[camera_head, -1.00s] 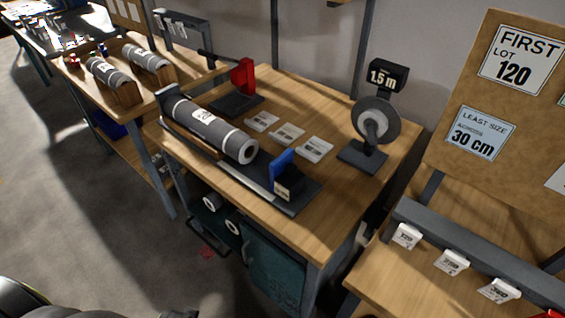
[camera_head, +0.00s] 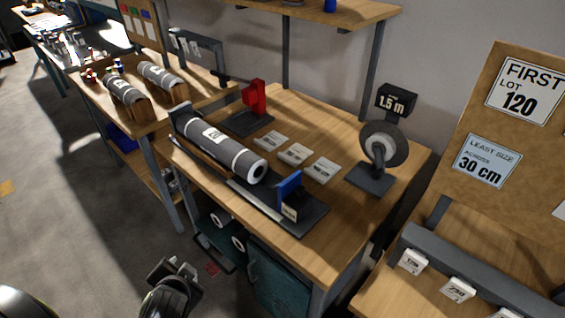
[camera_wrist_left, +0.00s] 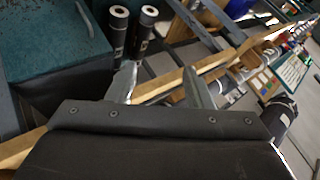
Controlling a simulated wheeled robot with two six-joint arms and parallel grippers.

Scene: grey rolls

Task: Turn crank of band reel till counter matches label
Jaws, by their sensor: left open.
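The band reel (camera_head: 384,143) is a grey disc on a dark stand at the right of the middle workbench. Its counter (camera_head: 396,101) above reads 1.5 m. A pale hub shows on the disc; I cannot make out the crank handle clearly. A grey roll (camera_head: 221,146) with a white label (camera_head: 214,135) lies in a cradle on the bench; the label's print is too small to read surely. My left gripper (camera_head: 174,268) is low in front of the bench, far from the reel. In the left wrist view its fingers (camera_wrist_left: 161,76) are apart and empty. My right gripper is out of view.
Three white cards (camera_head: 295,154) lie between roll and reel. A red-topped tool (camera_head: 254,97) and a blue block (camera_head: 289,186) stand on the bench. A board (camera_head: 500,150) on the right reads FIRST LOT 120. A teal cabinet (camera_head: 277,285) sits under the bench.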

